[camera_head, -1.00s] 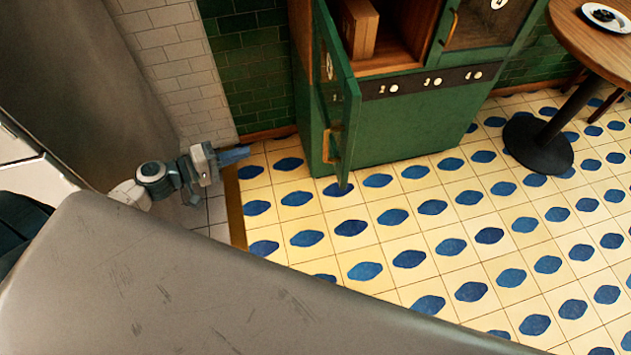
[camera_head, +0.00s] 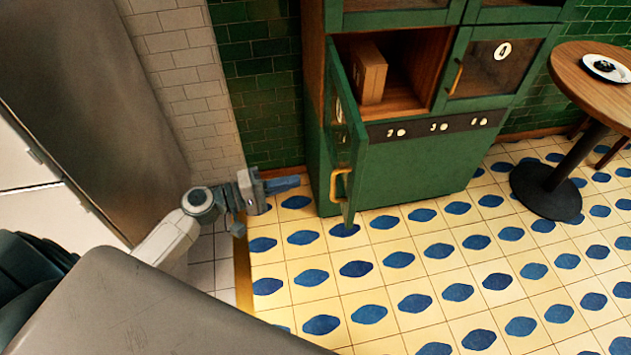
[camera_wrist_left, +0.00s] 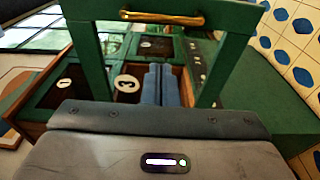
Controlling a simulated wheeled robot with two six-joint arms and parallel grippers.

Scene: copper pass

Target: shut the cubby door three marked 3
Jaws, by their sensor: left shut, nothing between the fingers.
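The cubby door (camera_head: 347,165) is a green frame with a pane and a brass handle (camera_head: 340,187). It stands wide open, swung out from the green cabinet (camera_head: 420,165). Its cubby (camera_head: 417,70) is open and holds a brown box (camera_head: 368,72). My left gripper (camera_head: 287,184) is shut and empty, left of the door near the cabinet's lower left side, seemingly apart from both. In the left wrist view the blue fingers (camera_wrist_left: 161,85) are together, and a green frame with a brass handle (camera_wrist_left: 160,17) and a disc marked 3 (camera_wrist_left: 127,85) show. My right gripper is out of view.
A closed door marked 4 (camera_head: 490,68) is right of the open cubby. A round table (camera_head: 590,90) with a plate stands at the right. A white brick wall (camera_head: 180,80) and a grey panel are on the left. The tiled floor (camera_head: 450,270) in front is clear.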

